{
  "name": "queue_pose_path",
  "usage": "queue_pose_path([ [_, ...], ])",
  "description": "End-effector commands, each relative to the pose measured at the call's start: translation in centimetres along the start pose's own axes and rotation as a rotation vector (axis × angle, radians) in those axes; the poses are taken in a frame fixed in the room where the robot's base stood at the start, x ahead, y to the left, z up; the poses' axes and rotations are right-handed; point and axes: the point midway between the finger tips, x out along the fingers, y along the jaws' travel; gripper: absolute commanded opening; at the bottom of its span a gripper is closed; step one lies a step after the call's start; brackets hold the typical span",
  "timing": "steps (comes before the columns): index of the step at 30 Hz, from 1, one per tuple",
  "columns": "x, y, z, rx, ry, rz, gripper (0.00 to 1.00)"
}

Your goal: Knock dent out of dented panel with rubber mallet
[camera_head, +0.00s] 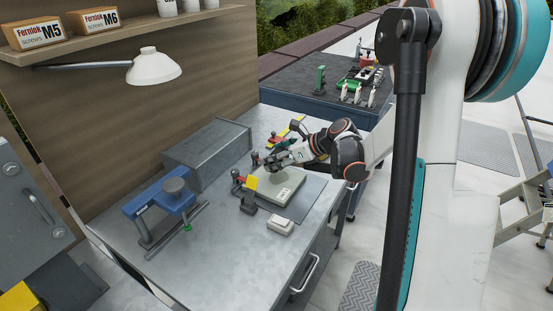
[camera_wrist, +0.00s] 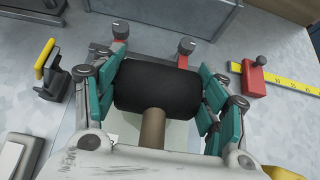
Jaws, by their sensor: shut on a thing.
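My gripper (camera_wrist: 156,88) is shut on the rubber mallet, with teal finger pads on both sides of its black head (camera_wrist: 156,84). The mallet's brown handle (camera_wrist: 152,130) runs back towards my wrist. In the head view my gripper (camera_head: 279,157) is low over the bench, just above the far part of the pale panel (camera_head: 283,190). The panel lies on a dark mat (camera_head: 312,192). In the wrist view the mallet and fingers hide most of the panel. No dent can be made out, and I cannot tell whether the mallet touches the panel.
Red clamps with grey knobs (camera_wrist: 120,31) (camera_wrist: 186,48) stand at the panel's far edge. A yellow-topped tool (camera_head: 249,188) and a small white box (camera_head: 281,226) sit near it.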

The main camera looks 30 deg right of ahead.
Motion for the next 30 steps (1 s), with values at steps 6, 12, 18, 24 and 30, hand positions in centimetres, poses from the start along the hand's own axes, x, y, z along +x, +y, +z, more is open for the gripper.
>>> queue_pose_path([
  [6, -1.2, 0.0, 1.8, 0.000, -0.001, 0.000, 0.01],
  [12, -1.1, 0.0, 1.7, 0.000, -0.001, 0.000, 0.01],
  [18, -1.6, 0.0, 2.4, 0.000, -0.001, 0.000, 0.01],
  [24, -3.1, 0.0, 4.6, 0.000, -0.001, 0.000, 0.01],
  [30, -3.8, 0.0, 5.7, 0.000, -0.001, 0.000, 0.01],
])
